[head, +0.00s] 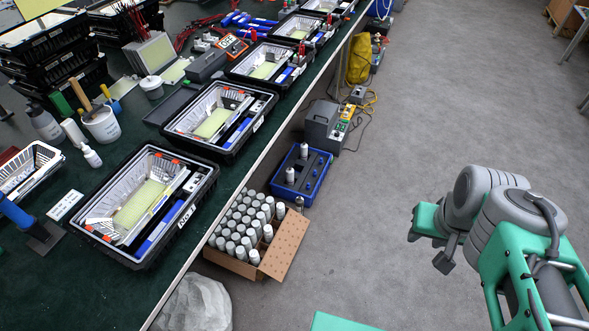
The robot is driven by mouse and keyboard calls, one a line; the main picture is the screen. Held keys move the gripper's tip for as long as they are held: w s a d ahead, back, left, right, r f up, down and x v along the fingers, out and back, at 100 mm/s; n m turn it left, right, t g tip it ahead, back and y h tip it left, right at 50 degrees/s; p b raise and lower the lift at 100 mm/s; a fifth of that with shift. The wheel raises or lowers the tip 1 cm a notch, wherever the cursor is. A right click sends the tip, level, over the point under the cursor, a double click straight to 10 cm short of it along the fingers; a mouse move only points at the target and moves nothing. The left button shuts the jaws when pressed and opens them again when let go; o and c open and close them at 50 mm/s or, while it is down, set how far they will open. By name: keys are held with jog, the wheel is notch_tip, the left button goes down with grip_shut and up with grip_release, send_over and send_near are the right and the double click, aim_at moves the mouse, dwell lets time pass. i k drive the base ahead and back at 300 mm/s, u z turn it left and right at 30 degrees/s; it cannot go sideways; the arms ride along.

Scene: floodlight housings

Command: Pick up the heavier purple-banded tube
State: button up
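No purple band can be made out on any tube at this size. Several grey-white tubes (240,225) stand packed in an open cardboard box (287,240) on the floor beside the bench. A blue crate (318,177) behind the box has a dark insert with two upright whitish tubes, one near (290,175) and one far (304,150). Which tube is heavier does not show. My arm is at the right, well apart from the tubes. My gripper (444,261) seems to be the small grey end below the teal link; its fingers cannot be made out.
A long bench (205,203) on the left carries black trays with floodlight housings (145,207), a white bucket (103,124) and tools. A grey case (320,125) and a yellow bag (359,60) stand on the floor along it. A pale sack (195,303) lies in front. The grey floor between is clear.

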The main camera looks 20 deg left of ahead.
aim_at(290, 172)
jog(key=i, duration=3.85)
jog(key=u, duration=5.5)
